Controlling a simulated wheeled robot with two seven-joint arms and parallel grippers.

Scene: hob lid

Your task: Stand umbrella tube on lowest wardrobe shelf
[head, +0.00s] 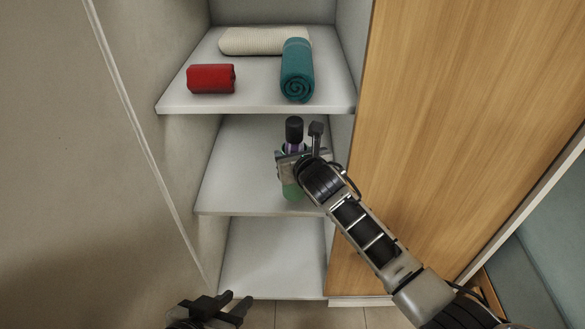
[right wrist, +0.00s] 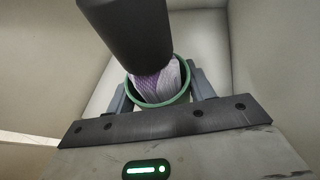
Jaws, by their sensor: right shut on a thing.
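The umbrella tube (head: 291,192) is green, with a purple umbrella (head: 293,146) and its black handle (head: 294,128) sticking up from it. My right gripper (head: 297,165) is shut on the tube and holds it about upright, in front of or over the middle shelf (head: 238,165); I cannot tell whether its base touches anything. In the right wrist view the tube's green rim (right wrist: 158,103) lies between the fingers. The lowest wardrobe shelf (head: 270,262) is bare where it shows. My left gripper (head: 240,302) is open and empty at the bottom, near the lowest shelf's front edge.
The upper shelf (head: 230,103) carries a red roll (head: 211,79), a teal rolled towel (head: 297,70) and a cream cushion-like roll (head: 262,40). A wooden door panel (head: 460,120) stands at the right. A pale wall panel (head: 70,180) bounds the left side.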

